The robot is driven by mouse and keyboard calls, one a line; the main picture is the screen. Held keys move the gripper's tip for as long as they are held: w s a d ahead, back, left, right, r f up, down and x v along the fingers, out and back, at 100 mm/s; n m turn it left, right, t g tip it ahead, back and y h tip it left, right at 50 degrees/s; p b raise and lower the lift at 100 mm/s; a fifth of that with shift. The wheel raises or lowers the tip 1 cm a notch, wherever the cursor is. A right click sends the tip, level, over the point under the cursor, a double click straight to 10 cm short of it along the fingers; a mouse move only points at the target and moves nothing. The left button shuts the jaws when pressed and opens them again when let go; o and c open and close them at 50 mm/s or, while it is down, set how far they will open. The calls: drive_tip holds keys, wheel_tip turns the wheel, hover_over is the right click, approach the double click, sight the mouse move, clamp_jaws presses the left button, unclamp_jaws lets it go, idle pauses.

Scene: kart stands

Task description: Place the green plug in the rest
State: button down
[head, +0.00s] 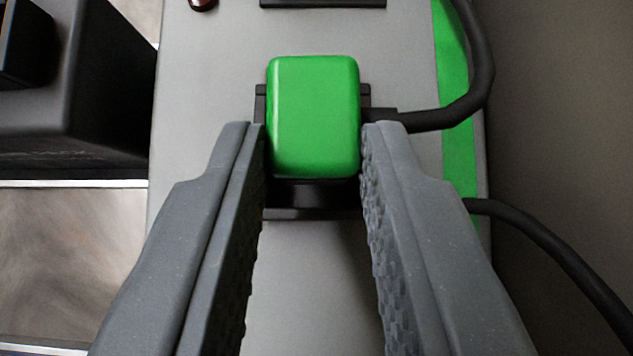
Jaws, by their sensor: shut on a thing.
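The green plug (313,117) is a rounded green block in the middle of the head view. My gripper (313,150) is shut on it, with one grey ridged finger against its left side and the other against its right side. Behind and below the plug is a black holder (315,213), which looks like the rest, on a grey panel. The plug covers most of it, so I cannot tell whether the plug is seated in it or just above it. A black cable (425,121) runs from the right of the plug area and curves upward.
The grey panel (205,80) has a green stripe (459,150) on its right edge. A second black cable (545,240) runs off to the lower right. A black slot or bar (322,3) and a dark red part (202,4) are at the top. A black box-like body (105,90) stands at the left.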

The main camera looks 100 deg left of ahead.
drive_tip(key=c, duration=1.2)
unclamp_jaws()
drive_tip(key=b+v, duration=0.1)
drive_tip(key=v, duration=1.1)
